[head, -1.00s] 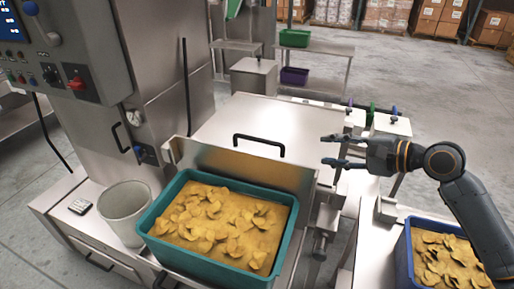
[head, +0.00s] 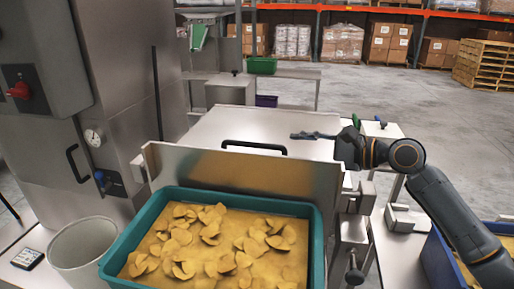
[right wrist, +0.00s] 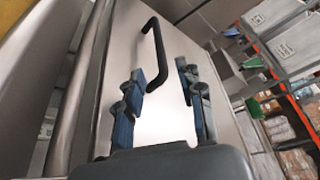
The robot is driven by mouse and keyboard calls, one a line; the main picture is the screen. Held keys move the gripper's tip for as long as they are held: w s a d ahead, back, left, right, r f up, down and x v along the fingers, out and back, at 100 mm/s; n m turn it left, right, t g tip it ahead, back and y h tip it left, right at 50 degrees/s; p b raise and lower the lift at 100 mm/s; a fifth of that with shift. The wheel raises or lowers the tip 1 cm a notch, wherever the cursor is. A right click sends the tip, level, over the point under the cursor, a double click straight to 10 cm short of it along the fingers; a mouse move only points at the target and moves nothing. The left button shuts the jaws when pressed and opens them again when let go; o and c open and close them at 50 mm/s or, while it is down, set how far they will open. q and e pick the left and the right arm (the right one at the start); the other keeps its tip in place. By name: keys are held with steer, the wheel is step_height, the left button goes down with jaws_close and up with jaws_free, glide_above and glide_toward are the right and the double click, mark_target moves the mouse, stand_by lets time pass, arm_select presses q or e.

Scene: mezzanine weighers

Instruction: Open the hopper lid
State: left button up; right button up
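The hopper lid (head: 240,126) is a flat pale metal panel, lying closed behind an upright metal plate. Its black bar handle (head: 254,147) is near the front edge. My right gripper (head: 300,135) is just right of the handle, fingers pointing left. In the right wrist view the gripper (right wrist: 160,90) is open and empty. Its two blue-padded fingers are apart, with the bare lid (right wrist: 165,118) between them. The black handle (right wrist: 150,45) lies ahead of the fingertips, apparently untouched. My left gripper is out of view.
A teal crate (head: 318,250) of yellow chips stands in front of the upright plate (head: 300,180). A whitish bucket (head: 82,250) is at its left. A blue crate (head: 437,262) sits at lower right below my arm. A tall metal cabinet (head: 120,60) stands left.

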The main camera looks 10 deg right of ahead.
mark_target(266, 146)
steer(key=p+x, duration=0.1)
steer(key=x, duration=1.1)
steer(key=shift+s, duration=0.1)
steer(key=shift+c, duration=0.4)
jaws_close()
